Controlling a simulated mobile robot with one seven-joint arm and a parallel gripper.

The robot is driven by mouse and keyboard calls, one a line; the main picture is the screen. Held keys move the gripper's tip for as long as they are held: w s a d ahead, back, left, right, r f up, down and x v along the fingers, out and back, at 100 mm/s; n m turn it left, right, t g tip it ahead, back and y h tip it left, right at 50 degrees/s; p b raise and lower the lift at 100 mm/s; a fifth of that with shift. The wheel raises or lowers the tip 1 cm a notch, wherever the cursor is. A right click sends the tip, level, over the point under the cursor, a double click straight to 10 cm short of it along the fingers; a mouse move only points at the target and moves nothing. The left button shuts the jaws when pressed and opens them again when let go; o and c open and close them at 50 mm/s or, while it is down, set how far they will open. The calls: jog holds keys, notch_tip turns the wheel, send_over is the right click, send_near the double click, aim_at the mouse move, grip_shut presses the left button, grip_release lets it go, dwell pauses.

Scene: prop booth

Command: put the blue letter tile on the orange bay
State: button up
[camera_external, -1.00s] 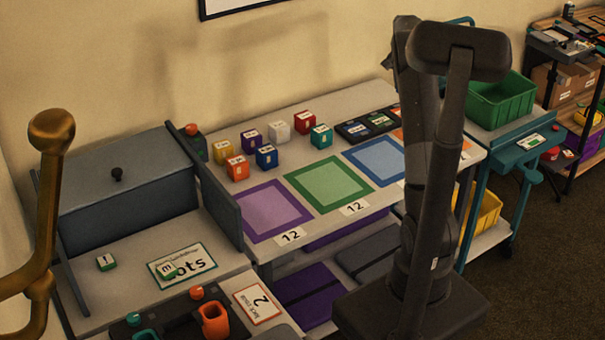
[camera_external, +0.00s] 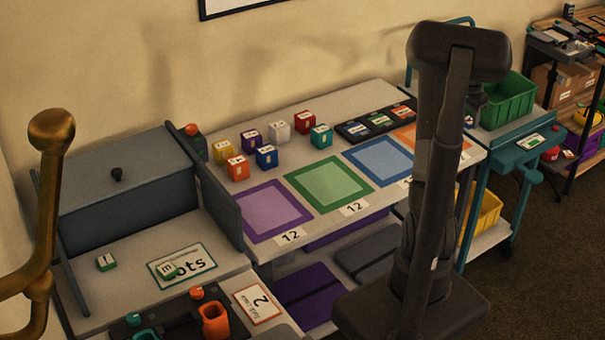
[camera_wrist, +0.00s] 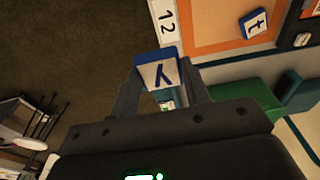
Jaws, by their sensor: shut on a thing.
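A blue letter tile (camera_wrist: 158,72) with a white face and a dark letter that looks like a y is between my gripper's fingers (camera_wrist: 160,84) in the wrist view. My gripper is shut on it. The orange bay (camera_wrist: 205,28), an orange frame around a tan middle, shows at the top of the wrist view, and the held tile appears just outside its edge. Another blue tile (camera_wrist: 254,23), lettered t, lies on that bay. In the outside view my arm hides most of the orange bay (camera_external: 404,136) and the held tile.
A green bin (camera_external: 506,98) stands on the teal cart right of the table and shows near my gripper in the wrist view (camera_wrist: 245,98). A number 12 card (camera_wrist: 164,18) lies by the bay. Several coloured blocks stand at the table's back left. The blue bay (camera_external: 379,160) is empty.

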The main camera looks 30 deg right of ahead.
aim_at(466, 120)
jog(key=f, duration=0.4)
jog(key=shift+w+a, duration=0.1)
jog(key=shift+w, duration=0.25)
jog(key=w+a+f, duration=0.1)
jog(key=w+f, duration=0.1)
jog(key=w, duration=0.1)
jog(key=w+a+f, duration=0.1)
jog(key=w+f, duration=0.1)
jog(key=w, duration=0.2)
jog(key=w+a+f, duration=0.1)
jog(key=w+f, duration=0.1)
jog(key=w, duration=0.1)
jog(key=shift+w+f, duration=0.25)
jog(key=shift+f, duration=2)
jog(key=shift+f, duration=0.1)
jog(key=o, duration=0.9)
jog(key=shift+o, duration=0.2)
notch_tip(466, 120, up, 12)
jog(key=a, duration=0.1)
jog(key=shift+a, duration=0.3)
